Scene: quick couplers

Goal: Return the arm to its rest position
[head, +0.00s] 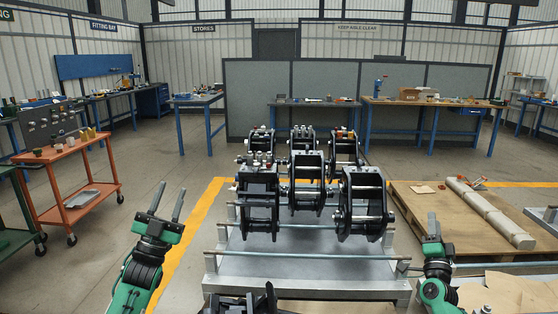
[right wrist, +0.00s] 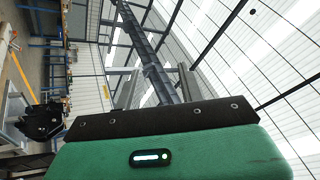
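My left gripper (head: 170,201) is at the lower left of the head view, pointing up. Its two grey fingers stand apart with nothing between them. My right gripper (head: 433,224) is at the lower right of the head view, seen nearly edge-on, so its opening is unclear. No object shows at its fingertips. Both grippers are apart from the black quick couplers (head: 361,203), which stand in rows on a grey metal rack (head: 310,287) between the arms. The right wrist view is mostly filled by a green and black casing (right wrist: 170,155).
An orange trolley (head: 74,150) stands at the left. A wooden pallet (head: 464,245) with a long wrapped bundle (head: 490,212) lies at the right. Workbenches (head: 430,102) and grey partitions stand behind. A dark part (head: 240,304) shows at the bottom edge. Yellow-lined floor is clear beside my left arm.

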